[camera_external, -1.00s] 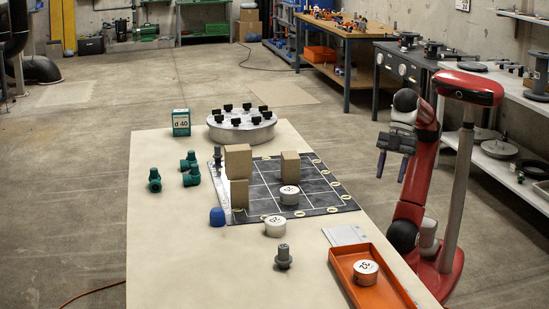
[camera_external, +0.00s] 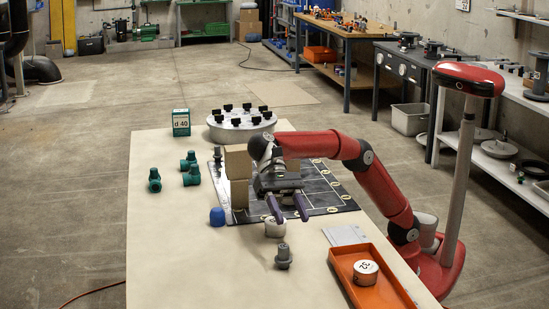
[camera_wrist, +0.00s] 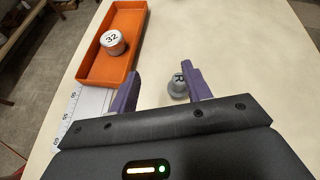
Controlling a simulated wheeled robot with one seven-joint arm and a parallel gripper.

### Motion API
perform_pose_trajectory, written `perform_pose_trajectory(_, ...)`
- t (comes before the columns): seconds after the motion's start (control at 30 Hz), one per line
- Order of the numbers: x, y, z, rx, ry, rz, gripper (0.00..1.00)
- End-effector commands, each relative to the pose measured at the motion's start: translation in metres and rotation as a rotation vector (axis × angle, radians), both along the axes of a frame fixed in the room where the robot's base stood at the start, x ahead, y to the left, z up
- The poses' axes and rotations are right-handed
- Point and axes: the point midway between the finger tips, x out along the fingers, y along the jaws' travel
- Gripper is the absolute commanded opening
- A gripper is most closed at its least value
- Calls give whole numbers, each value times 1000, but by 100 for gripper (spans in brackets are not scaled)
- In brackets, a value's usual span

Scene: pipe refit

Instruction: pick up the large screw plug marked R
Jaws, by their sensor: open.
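The grey screw plug (camera_external: 283,257) stands upright on the near part of the table, left of the orange tray. In the wrist view the plug (camera_wrist: 177,86) shows a letter that looks like R on its top. My gripper (camera_external: 288,219) is open and empty, with its purple fingers above the table behind the plug. In the wrist view the plug appears in the gap of my gripper (camera_wrist: 160,80), close against the right finger, which partly covers it. I cannot tell if they touch. A second grey plug (camera_external: 217,156) stands beside the dark mat's left edge.
The orange tray (camera_external: 343,279) holds a disc marked 32 (camera_wrist: 113,41). Brown blocks (camera_external: 238,163), a blue cap (camera_external: 217,217) and green fittings (camera_external: 191,176) stand further back. The table's near left is bare.

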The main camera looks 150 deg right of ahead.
Motion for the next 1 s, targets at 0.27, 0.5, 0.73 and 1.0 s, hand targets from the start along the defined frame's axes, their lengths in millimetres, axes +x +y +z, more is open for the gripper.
perform_pose_trajectory(0.27, 14, -32, -21, 162, 63, -83, 49)
perform_pose_trajectory(0.5, 14, -32, -51, 157, 61, -83, 49)
perform_pose_trajectory(0.73, 25, -17, -62, 156, 59, -79, 49)
perform_pose_trajectory(1.0, 40, 3, -72, 156, 59, -78, 49)
